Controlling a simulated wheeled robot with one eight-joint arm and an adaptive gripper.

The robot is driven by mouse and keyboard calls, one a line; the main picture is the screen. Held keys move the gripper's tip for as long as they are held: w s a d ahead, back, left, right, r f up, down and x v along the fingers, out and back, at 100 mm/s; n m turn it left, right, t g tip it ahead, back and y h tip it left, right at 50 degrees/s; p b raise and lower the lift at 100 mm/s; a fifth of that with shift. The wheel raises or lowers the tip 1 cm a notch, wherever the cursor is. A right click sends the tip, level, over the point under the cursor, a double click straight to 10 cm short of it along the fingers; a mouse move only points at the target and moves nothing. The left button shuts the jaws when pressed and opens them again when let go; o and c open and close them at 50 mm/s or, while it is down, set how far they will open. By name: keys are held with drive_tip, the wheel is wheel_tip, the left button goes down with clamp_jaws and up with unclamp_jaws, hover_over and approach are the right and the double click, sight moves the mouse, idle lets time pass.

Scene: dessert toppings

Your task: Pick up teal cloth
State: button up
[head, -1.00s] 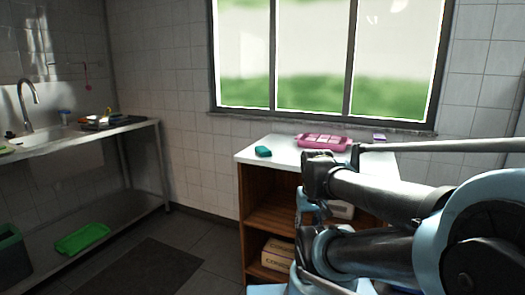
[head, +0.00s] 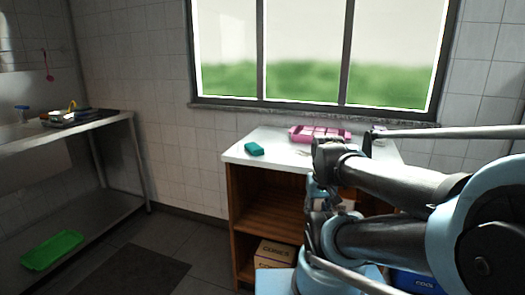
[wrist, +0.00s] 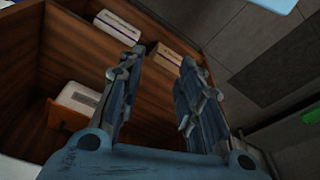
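The teal cloth (head: 254,149) is a small folded block lying on the left part of the white counter top (head: 240,156) in the head view. My gripper shows in the wrist view (wrist: 164,62) with its two fingers spread apart and nothing between them. It points down toward the wooden shelves below the counter. The cloth does not show in the wrist view. In the head view my arm covers the right part of the counter, and the cloth lies apart from it, to its left.
A pink tray (head: 319,134) sits at the back of the counter. Cardboard boxes (head: 275,252) stand on the lower shelf. A steel sink table (head: 80,131) stands at the left, with a green tray (head: 52,250) on its low shelf. A dark mat (head: 137,272) lies on the floor.

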drive_tip(key=shift+d, duration=0.25)
drive_tip(key=shift+o, duration=1)
drive_tip(key=o, duration=1.4)
drive_tip(key=r, duration=0.2)
drive_tip(key=r+n, duration=0.1)
drive_tip(key=shift+w+a+r, duration=0.2)
drive_tip(key=shift+w+r, duration=0.1)
drive_tip(key=shift+w, duration=0.05)
drive_tip(key=w+a+r+n, duration=0.2)
drive_tip(key=w+r+n, duration=0.2)
drive_tip(key=w+r, duration=0.2)
drive_tip(key=w+a+r+n+g+y, duration=0.1)
drive_tip(key=w+a+r+n, duration=0.1)
drive_tip(key=w+r+n, duration=0.2)
wheel_tip(320, 180, up, 4)
drive_tip(key=shift+w+a+f, duration=0.15)
drive_tip(key=shift+w+a, duration=0.25)
drive_tip(key=shift+w, duration=0.6)
wheel_tip(320, 180, up, 12)
drive_tip(key=n+g+y, duration=0.2)
drive_tip(key=n+g, duration=0.1)
drive_tip(key=n, duration=1.1)
hover_over(254, 146)
drive_tip(key=w+d, duration=0.2)
drive_tip(key=d, duration=0.2)
drive_tip(key=x, duration=1.1)
drive_tip(key=w+x, duration=0.1)
drive_tip(key=x, duration=0.4)
drive_tip(key=shift+d+f, duration=0.2)
drive_tip(key=shift+f, duration=0.35)
